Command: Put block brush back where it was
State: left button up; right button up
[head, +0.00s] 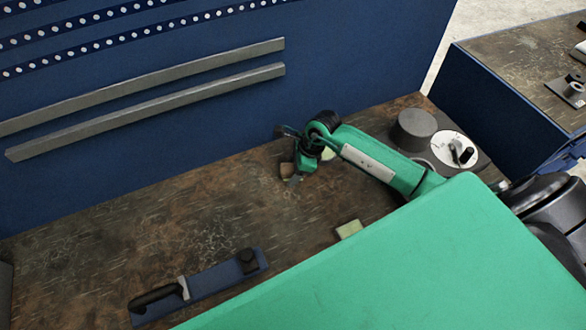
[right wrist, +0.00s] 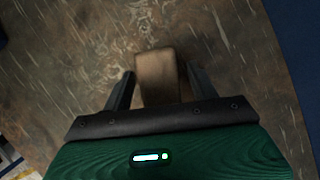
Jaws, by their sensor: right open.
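A small brown block (head: 286,170), which looks like the block brush, sits on the worn brown workbench near the blue back panel. In the right wrist view the block (right wrist: 157,76) lies between my two dark fingers, with its near end at the palm edge. My right gripper (head: 290,155) is over the block, pointing down at the bench. Its fingers (right wrist: 157,90) are open, with a gap visible on each side of the block. Bristles cannot be made out. My left gripper is not in view.
A pale green block (head: 349,229) lies in front of my right arm. A blue strip with a black-handled tool (head: 160,296) lies at the front left. A grey cylinder (head: 413,128) and white dial (head: 453,149) stand at right. The bench's left middle is clear.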

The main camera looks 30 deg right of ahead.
jog(key=shift+d+r+b, duration=0.2)
jog(key=shift+r+b, duration=0.1)
jog(key=shift+r, duration=0.15)
jog(key=b+v, duration=0.2)
jog(key=v, duration=0.9)
jog(key=shift+b, duration=0.35)
jog(key=shift+s, duration=0.15)
